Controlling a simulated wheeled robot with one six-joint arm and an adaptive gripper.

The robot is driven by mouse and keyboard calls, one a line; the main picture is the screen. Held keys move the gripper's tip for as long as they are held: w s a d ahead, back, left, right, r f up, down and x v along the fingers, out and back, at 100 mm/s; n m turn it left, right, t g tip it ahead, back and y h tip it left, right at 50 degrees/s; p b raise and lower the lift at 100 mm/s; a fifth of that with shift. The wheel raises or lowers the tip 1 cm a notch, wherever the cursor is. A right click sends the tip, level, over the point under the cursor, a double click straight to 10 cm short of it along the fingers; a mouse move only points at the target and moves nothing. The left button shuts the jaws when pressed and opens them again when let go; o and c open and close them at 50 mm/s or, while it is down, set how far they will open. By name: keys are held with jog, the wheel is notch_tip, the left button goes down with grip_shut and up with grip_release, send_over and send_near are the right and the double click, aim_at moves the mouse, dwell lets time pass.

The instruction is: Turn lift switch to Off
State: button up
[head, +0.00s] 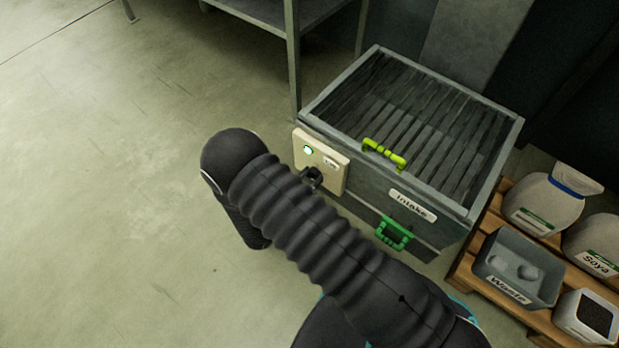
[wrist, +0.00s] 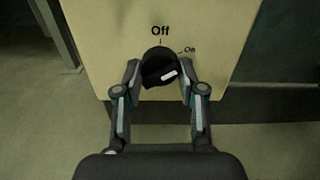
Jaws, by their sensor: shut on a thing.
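The lift switch is a black round knob (wrist: 155,58) with a white mark, on a cream panel (wrist: 100,40) in the wrist view. "Off" is printed straight above the knob and "On" at its upper right. The white mark slants to the right and slightly up, not straight up at "Off". My gripper (wrist: 161,80) is shut on the knob, with one finger on each side. In the head view the panel (head: 333,180) is on the side of the intake box, with a lit green lamp (head: 308,150). My arm hides much of the area around the knob there.
The floor at left is clear.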

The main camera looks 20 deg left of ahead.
jog(key=n+p, duration=0.1)
jog(key=n, duration=1)
jog(key=shift+n, duration=0.3)
dwell(0.3)
jog(key=o, duration=1.1)
jog(key=shift+o, duration=0.2)
jog(key=v, duration=1.2)
